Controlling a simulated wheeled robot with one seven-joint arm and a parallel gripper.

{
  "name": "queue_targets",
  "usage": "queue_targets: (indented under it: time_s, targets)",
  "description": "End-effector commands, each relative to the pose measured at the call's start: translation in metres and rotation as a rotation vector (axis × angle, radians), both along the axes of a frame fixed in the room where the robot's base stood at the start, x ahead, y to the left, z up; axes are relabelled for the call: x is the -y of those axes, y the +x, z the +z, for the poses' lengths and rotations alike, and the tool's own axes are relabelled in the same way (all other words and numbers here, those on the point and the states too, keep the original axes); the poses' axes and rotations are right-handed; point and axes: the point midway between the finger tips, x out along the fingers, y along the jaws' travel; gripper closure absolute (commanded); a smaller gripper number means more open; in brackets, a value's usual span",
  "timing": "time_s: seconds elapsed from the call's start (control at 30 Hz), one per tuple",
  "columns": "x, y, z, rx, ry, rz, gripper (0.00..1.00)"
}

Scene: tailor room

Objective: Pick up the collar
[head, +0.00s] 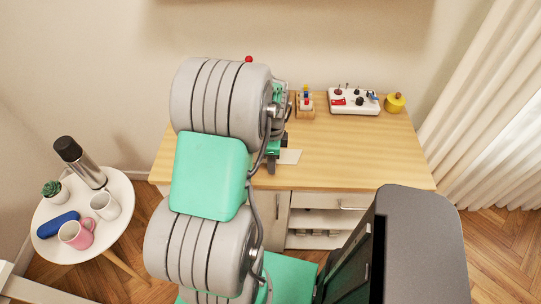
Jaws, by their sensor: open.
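My arm covers the left and middle of the wooden table (370,150) in the head view. My gripper (272,163) shows only in part beside the arm, over the table's front half, and it is open. A small flat pale piece (290,157) lies on the table just right of my gripper. It may be the collar, but it is too small and partly covered to tell. No other collar shows clearly. The table's left part behind my arm is hidden.
A small wooden holder (305,112), a white tray of sewing items (354,107) and a yellow round item (395,103) stand at the table's back. The table's right half is clear. A round side table (118,228) with mugs and a flask stands left.

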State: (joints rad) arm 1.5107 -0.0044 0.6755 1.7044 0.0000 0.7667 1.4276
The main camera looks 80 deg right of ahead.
Motion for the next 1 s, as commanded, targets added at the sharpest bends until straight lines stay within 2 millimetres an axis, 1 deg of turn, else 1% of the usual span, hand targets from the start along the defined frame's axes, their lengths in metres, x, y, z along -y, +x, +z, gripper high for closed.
queue_targets:
  time_s: [0.07,0.1,0.6,1.0]
  targets:
    - [0.0002,0.0001,0.0002,0.000,-0.001,0.001,0.57]
    - [0.0001,0.0001,0.0003,0.000,-0.001,0.001,0.58]
    - [0.0001,0.0002,0.0006,0.000,-0.001,0.001,0.99]
    - [0.0001,0.0002,0.0007,0.000,-0.001,0.001,1.00]
